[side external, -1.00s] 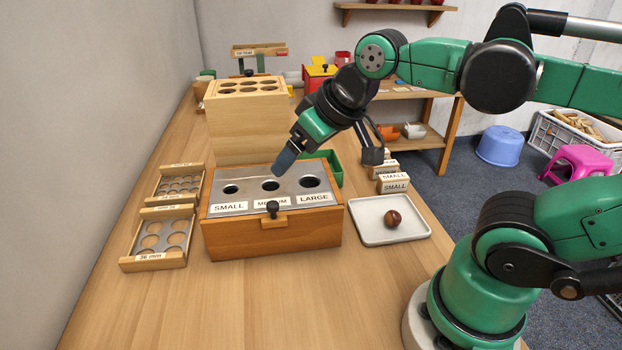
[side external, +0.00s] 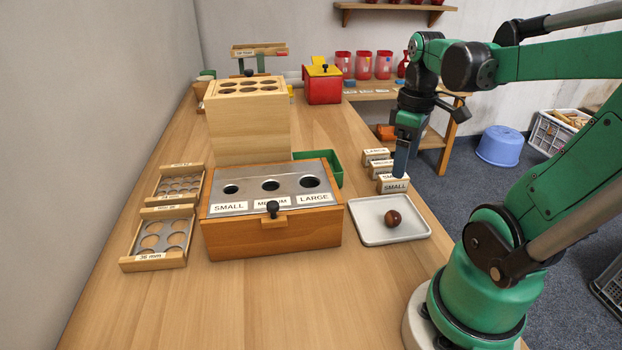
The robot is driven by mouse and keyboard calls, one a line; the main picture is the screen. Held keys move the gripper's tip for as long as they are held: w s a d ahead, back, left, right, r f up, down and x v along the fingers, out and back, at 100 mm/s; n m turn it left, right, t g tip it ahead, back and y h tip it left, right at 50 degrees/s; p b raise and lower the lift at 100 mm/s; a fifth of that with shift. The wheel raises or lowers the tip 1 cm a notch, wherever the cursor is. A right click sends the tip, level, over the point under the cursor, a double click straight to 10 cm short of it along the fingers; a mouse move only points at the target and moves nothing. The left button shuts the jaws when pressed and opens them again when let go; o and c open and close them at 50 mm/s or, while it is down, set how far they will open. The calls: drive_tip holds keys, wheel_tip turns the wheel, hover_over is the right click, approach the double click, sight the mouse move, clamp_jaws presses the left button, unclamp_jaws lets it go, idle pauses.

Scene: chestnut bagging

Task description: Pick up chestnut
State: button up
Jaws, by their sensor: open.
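A brown chestnut (side external: 393,218) lies in the white tray (side external: 372,236) at the right of the bench. My gripper (side external: 400,172) points down above and behind the tray's far edge, in front of the label blocks in the picture. Its fingers are seen edge-on and hold nothing that I can see. It is apart from the chestnut. The wooden sorting box (side external: 270,235) stands left of the tray, with holes labelled SMALL, MEDIUM and LARGE.
Label blocks (side external: 393,186) stand behind the tray, close to my gripper. A tall wooden block with holes (side external: 247,130) and a green bin (side external: 330,168) are behind the box. Two sizing trays (side external: 160,238) lie at left. The front bench is clear.

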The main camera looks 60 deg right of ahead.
sight(394, 212)
wheel_tip(394, 212, down, 13)
drive_tip(key=shift+f, duration=0.1)
idle(0.7)
drive_tip(key=c, duration=0.9)
